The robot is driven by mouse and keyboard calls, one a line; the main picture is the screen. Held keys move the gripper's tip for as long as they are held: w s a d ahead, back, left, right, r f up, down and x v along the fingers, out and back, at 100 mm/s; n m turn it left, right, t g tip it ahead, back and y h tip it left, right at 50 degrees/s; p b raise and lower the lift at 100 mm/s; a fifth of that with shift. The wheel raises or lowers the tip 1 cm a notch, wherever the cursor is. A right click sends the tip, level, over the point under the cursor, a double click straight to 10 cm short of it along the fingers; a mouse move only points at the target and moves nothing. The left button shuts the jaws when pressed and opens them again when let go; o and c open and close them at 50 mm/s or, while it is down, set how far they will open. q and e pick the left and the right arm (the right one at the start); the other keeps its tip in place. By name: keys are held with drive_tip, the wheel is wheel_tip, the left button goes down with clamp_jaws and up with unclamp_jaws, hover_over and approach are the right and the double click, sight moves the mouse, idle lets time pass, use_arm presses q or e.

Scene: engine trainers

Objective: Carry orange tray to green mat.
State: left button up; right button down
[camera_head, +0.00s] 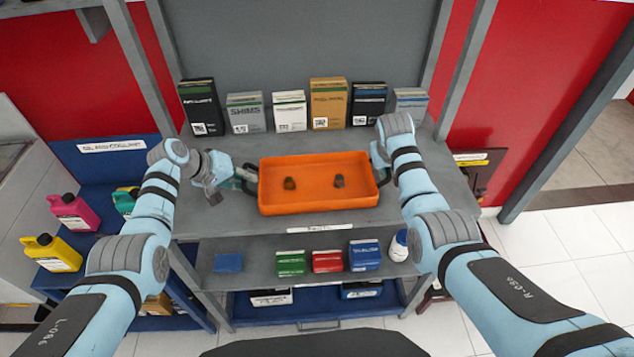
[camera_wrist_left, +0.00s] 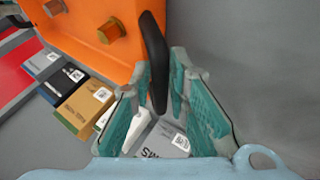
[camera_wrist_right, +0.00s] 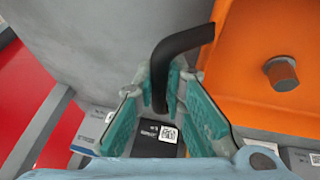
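The orange tray (camera_head: 318,208) is level at the front middle of the grey workbench; I cannot tell whether its base touches the top. Two small brown metal parts (camera_head: 290,183) (camera_head: 339,181) stand inside it. My left gripper (camera_head: 246,177) is at the tray's left end, its fingers closed around the black left handle (camera_wrist_left: 154,50). My right gripper (camera_head: 378,165) is at the right end, closed around the black right handle (camera_wrist_right: 180,42). The tray's orange wall also shows in the left wrist view (camera_wrist_left: 85,40) and right wrist view (camera_wrist_right: 240,75). No green mat is visible.
Several boxes (camera_head: 327,103) stand along the back of the bench top (camera_head: 225,218). A lower shelf holds green (camera_head: 291,263), red (camera_head: 327,261) and blue (camera_head: 364,255) boxes and a white bottle (camera_head: 398,246). Coloured jugs (camera_head: 75,212) stand left. Open tiled floor (camera_head: 560,240) lies right.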

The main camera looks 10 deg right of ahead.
use_arm(q)
clamp_jaws()
use_arm(e)
drive_tip(key=shift+r, duration=0.1)
